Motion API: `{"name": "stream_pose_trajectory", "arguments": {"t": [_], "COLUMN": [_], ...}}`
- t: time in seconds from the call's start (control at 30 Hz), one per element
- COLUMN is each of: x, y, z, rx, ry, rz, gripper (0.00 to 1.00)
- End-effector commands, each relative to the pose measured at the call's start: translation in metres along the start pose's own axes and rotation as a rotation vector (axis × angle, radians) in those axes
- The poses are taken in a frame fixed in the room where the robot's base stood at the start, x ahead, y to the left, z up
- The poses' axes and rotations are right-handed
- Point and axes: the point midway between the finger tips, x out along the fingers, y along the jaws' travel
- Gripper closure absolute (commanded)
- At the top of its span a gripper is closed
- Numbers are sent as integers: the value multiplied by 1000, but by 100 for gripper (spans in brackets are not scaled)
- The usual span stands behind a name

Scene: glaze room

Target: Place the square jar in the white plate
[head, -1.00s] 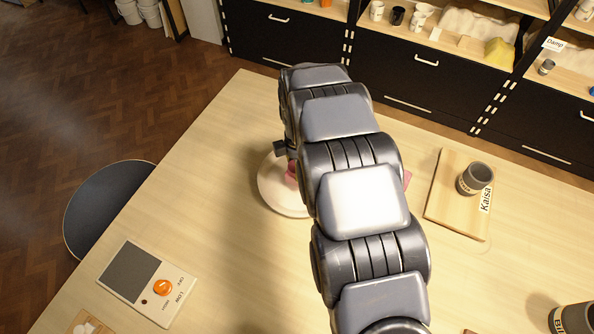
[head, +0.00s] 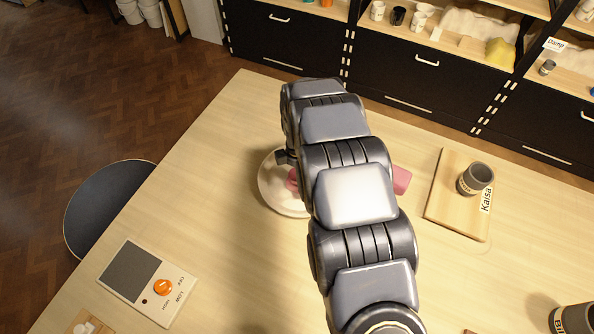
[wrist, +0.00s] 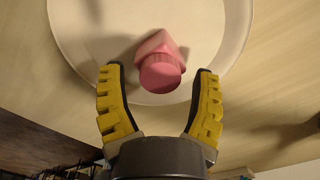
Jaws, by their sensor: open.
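A pink jar (wrist: 160,68) with angular sides and a round ribbed cap is inside the rim of the white plate (wrist: 219,62) in the wrist view. My gripper (wrist: 160,72) is open, with a yellow-padded finger on each side of the jar's cap and a gap to each. In the head view my arm hides most of the gripper and part of the white plate (head: 268,188); only a bit of the pink jar (head: 293,181) shows there. I cannot tell whether the jar stands fully upright.
Another pink object (head: 401,179) shows partly to the right of my arm. Further right, a grey cup (head: 474,178) stands on a wooden board (head: 444,205). A scale (head: 147,282) lies at the front left. The table left of the plate is clear.

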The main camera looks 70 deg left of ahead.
Motion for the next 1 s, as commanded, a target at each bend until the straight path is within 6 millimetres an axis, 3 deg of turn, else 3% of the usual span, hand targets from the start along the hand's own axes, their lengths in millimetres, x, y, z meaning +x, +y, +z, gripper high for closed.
{"name": "stream_pose_trajectory", "arguments": {"t": [0.6,1.0], "x": [-110,-121], "y": [1,0], "z": [0,0], "rx": [0,2], "ry": [-1,0], "rz": [6,0], "gripper": [37,37]}}
